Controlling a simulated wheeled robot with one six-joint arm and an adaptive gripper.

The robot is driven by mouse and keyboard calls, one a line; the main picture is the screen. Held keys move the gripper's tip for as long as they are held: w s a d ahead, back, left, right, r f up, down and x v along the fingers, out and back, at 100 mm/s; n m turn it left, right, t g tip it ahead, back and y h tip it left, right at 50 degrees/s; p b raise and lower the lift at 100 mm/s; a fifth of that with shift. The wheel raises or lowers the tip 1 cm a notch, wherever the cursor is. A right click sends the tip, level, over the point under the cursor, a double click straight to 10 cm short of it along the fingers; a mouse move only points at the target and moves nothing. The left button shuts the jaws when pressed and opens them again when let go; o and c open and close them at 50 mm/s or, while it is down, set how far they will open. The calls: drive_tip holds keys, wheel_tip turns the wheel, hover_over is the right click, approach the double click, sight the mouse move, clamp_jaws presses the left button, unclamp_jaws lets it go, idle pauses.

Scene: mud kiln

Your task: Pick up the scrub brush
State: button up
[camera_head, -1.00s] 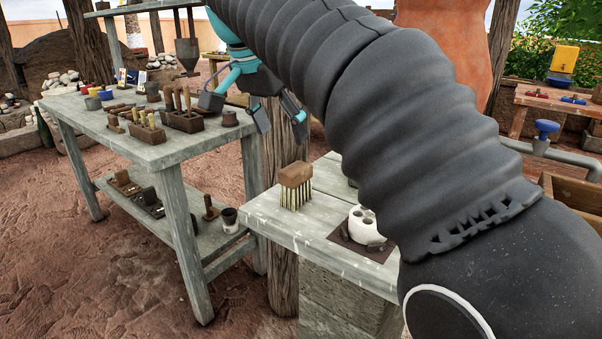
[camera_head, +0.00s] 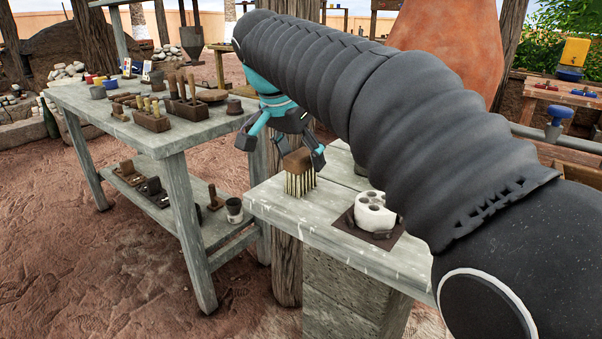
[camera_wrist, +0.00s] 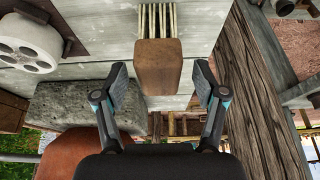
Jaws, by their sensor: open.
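The scrub brush (camera_head: 299,172) has a brown wooden block on top and pale bristles pointing down. It stands on the near left corner of the grey wooden table (camera_head: 330,240). My gripper (camera_head: 281,150) is open, with its fingers above and around the block in the head view. In the wrist view the brush block (camera_wrist: 158,66) lies between and just beyond the two spread fingertips (camera_wrist: 160,82), with a gap on each side. The fingers do not appear to touch it.
A white holder with round holes (camera_head: 373,212) stands on a dark mat right of the brush. A second grey table (camera_head: 120,130) to the left carries wooden boxes, pots and tools. Bare ground lies between and in front of the tables.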

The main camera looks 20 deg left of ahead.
drive_tip(key=shift+x, duration=1.35)
drive_tip(key=c, duration=1.3)
drive_tip(key=shift+r, duration=0.15)
wheel_tip(320, 180, up, 4)
drive_tip(key=shift+w+f+p, duration=0.1)
drive_tip(key=shift+p, duration=0.25)
drive_tip(key=s+d+r, duration=0.1)
drive_tip(key=d+r, duration=0.6)
drive_tip(key=d, duration=0.4)
drive_tip(key=shift+s+d, duration=0.35)
